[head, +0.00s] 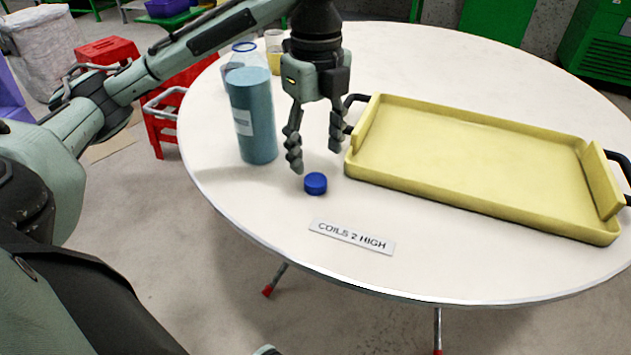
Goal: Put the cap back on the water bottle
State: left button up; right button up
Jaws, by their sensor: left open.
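A round blue cap (315,183) lies flat on the white table, near its front left. My left gripper (316,156) points down with its two fingers spread, just behind and above the cap. Nothing is between the fingers. A clear bottle-like container with a blue ring at its top (240,58) stands at the back left, its lower part hidden by a teal cylinder (252,118). I cannot tell for sure that it is the water bottle. The teal cylinder stands upright with a pale label, left of my left gripper. My right gripper is out of view.
A yellow tray (475,160) with dark handles fills the table's right side, close to my left gripper. A sign reading "COILS 2 HIGH" (352,237) lies in front of the cap. A clear glass with yellow contents (274,60) stands behind. The table's front left (250,210) is clear.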

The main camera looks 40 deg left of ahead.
aim_at(315, 179)
pick_arm(q)
jog(key=shift+f, duration=0.1)
jog(key=f, duration=0.2)
jog(key=f+b, duration=0.1)
jog(key=f, duration=0.1)
jog(key=shift+s+f, duration=0.2)
jog(key=shift+f, duration=0.35)
jog(key=shift+c, duration=0.7)
jog(key=c, duration=0.7)
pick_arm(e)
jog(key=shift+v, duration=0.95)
